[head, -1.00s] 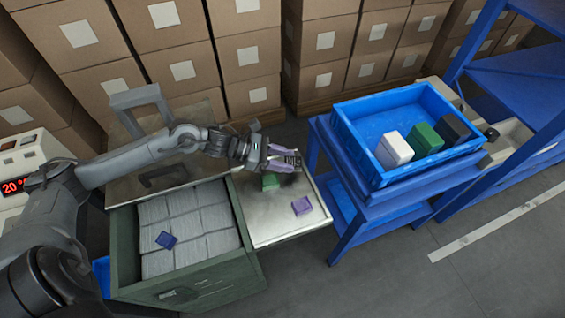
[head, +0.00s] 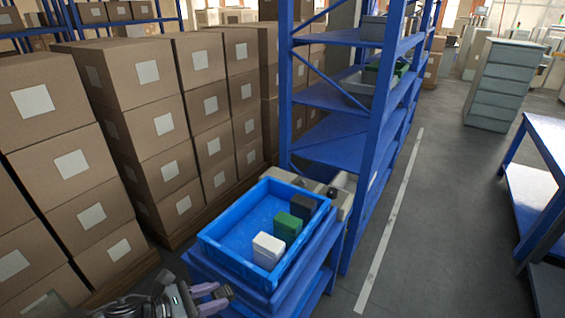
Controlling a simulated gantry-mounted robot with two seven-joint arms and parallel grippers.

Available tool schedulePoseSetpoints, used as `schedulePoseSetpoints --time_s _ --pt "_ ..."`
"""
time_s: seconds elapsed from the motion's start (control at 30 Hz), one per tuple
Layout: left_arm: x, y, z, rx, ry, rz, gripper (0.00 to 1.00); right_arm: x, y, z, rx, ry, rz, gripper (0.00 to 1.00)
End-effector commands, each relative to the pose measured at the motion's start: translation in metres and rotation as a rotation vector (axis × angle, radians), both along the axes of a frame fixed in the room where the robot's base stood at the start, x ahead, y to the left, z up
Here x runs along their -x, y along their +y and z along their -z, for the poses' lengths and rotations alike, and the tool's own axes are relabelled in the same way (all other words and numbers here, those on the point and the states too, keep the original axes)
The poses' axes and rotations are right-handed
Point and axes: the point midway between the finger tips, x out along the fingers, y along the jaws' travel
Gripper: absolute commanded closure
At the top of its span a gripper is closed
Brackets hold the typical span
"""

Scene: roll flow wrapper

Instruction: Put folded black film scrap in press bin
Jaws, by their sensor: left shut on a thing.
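My left gripper (head: 213,298) shows at the bottom edge of the head view, with purple-grey fingers shut on a small dark piece. It looks like the folded black film scrap, but the fingers and the picture's edge hide most of it. The gripper is at the front left of a blue crate (head: 222,254), apart from it as far as I can tell. No bin that I can tell for the press bin is in view. My right gripper is not in view.
The crate on a blue stand holds a white block (head: 268,250), a green block (head: 288,228) and a black block (head: 303,206). Stacked cartons (head: 150,130) line the left. A tall blue shelf (head: 330,145) stands behind the crate. Grey floor (head: 440,220) is clear to the right.

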Motion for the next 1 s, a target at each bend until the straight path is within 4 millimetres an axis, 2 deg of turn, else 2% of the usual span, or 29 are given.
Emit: schedulePoseSetpoints --time_s 0.03,0.13,0.23,0.33,0.47,0.53,0.63,0.67,0.83,1.0 --pt "0.009 -0.011 -0.015 0.005 0.001 0.009 0.87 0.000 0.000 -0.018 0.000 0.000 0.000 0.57" --pt "0.021 -0.030 -0.038 0.009 -0.002 -0.028 0.87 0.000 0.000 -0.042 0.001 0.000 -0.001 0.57" --pt "0.024 -0.037 -0.062 0.007 -0.002 -0.140 0.87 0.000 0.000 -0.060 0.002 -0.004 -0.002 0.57" --pt "0.022 -0.031 -0.082 0.007 -0.003 -0.271 0.87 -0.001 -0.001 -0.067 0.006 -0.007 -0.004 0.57" --pt "0.017 -0.016 -0.099 0.005 -0.005 -0.421 0.87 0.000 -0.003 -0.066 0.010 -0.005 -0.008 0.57" --pt "0.015 -0.005 -0.105 0.004 -0.003 -0.498 0.87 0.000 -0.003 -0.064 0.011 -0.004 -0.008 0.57" --pt "0.012 0.014 -0.098 0.001 0.005 -0.599 0.87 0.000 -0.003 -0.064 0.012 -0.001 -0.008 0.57" --pt "0.011 0.012 -0.113 0.002 -0.002 -0.594 0.87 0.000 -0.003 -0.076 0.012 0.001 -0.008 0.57" --pt "0.006 0.010 -0.137 0.002 -0.002 -0.605 0.87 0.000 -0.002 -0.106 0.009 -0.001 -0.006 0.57" --pt "0.000 0.008 -0.169 0.003 -0.001 -0.627 0.87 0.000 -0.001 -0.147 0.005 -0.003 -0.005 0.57"
